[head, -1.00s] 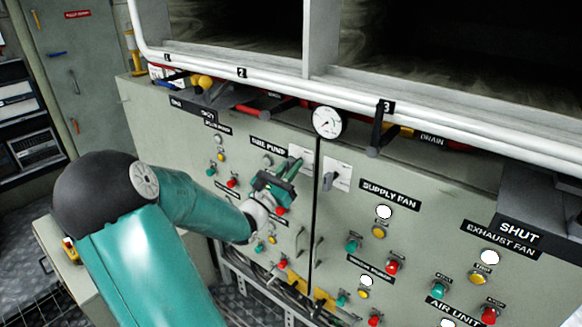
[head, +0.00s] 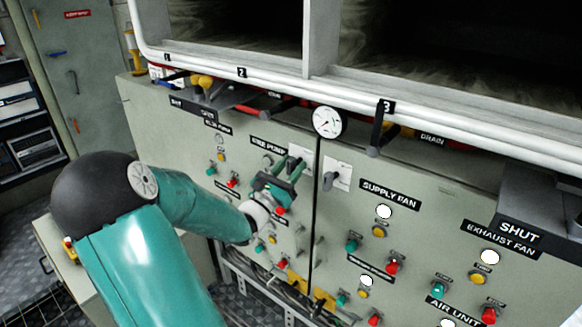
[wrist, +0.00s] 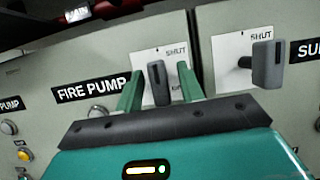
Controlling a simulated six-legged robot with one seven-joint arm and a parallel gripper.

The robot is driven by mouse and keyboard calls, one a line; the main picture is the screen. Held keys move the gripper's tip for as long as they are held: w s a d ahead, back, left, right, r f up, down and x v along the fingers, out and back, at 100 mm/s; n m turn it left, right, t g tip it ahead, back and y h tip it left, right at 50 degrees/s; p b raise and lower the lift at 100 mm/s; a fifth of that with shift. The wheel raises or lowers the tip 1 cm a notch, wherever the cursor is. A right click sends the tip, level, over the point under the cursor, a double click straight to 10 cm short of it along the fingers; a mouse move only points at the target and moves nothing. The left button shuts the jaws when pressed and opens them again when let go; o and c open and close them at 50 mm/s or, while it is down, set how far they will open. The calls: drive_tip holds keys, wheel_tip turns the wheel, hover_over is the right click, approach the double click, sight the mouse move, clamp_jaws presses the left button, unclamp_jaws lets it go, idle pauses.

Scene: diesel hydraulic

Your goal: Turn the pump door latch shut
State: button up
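The pump door latch (wrist: 158,84) is a dark grey handle on a white plate beside the FIRE PUMP label, standing roughly upright and slightly tilted in the wrist view. The plate reads SHUT at its upper right; lettering lower down is partly hidden. My gripper (wrist: 160,90) is open, with one green finger on each side of the handle. A gap shows on both sides, though contact deeper down cannot be told. In the head view my gripper (head: 285,180) is at the left panel and hides the latch, with part of its white plate (head: 302,155) showing.
A second, similar latch (wrist: 268,64) is close on the right, on its own SHUT plate. Buttons and lamps, such as a red button (head: 392,267), cover the panels. White pipes (head: 260,84) and a gauge (head: 328,122) run above.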

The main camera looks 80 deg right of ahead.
drive_tip(key=v, duration=1.3)
drive_tip(key=shift+a+f, duration=0.15)
drive_tip(key=shift+a, duration=0.15)
drive_tip(key=shift+w, duration=0.15)
drive_tip(key=w+a, duration=0.3)
drive_tip(key=a, duration=0.4)
drive_tip(key=shift+a, duration=0.15)
